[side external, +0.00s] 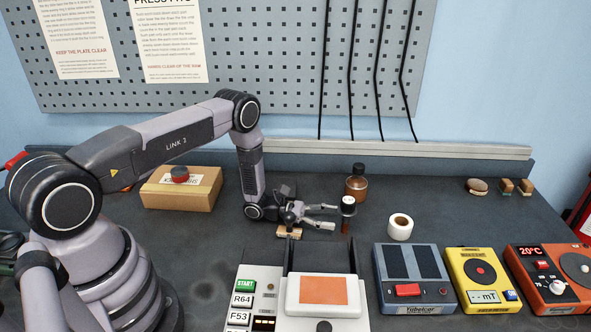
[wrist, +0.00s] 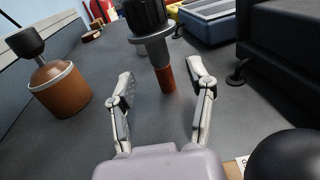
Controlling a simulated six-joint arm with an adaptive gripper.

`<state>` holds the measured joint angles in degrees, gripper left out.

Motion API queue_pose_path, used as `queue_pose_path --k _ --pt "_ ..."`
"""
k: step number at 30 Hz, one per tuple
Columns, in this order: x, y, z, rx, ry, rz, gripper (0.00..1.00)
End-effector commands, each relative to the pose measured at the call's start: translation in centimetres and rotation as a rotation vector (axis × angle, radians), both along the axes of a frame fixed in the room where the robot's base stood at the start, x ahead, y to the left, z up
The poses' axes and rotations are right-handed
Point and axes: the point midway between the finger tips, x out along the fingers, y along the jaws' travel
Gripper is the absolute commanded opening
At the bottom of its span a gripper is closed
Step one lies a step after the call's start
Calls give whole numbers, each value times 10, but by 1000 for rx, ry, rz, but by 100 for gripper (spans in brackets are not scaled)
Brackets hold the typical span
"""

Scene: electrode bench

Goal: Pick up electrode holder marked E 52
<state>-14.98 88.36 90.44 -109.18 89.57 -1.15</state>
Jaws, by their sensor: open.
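A slim upright piece that looks like the electrode holder (side external: 346,225) stands on the bench, with a dark head, a pale top and a red-brown lower stem. In the wrist view its black cap, grey collar and brown stem (wrist: 166,79) show just ahead of the fingertips, roughly midway between them. No E 52 marking is legible on it. My gripper (side external: 333,216) is low over the bench, level, with its fingers spread towards the holder from the left. In the wrist view my gripper (wrist: 162,83) is open and empty.
A small wooden block (side external: 287,233) sits under my gripper. The press (side external: 322,310) is in front. Devices, including a blue one (side external: 412,280), line the right.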

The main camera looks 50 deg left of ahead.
Motion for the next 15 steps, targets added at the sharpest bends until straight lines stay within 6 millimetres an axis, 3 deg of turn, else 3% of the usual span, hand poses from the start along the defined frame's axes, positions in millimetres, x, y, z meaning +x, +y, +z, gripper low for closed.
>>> queue_pose_path --k 6,15 --pt "19 -30 0 0 -2 -3 54" --pt "24 -35 0 -1 1 0 54"
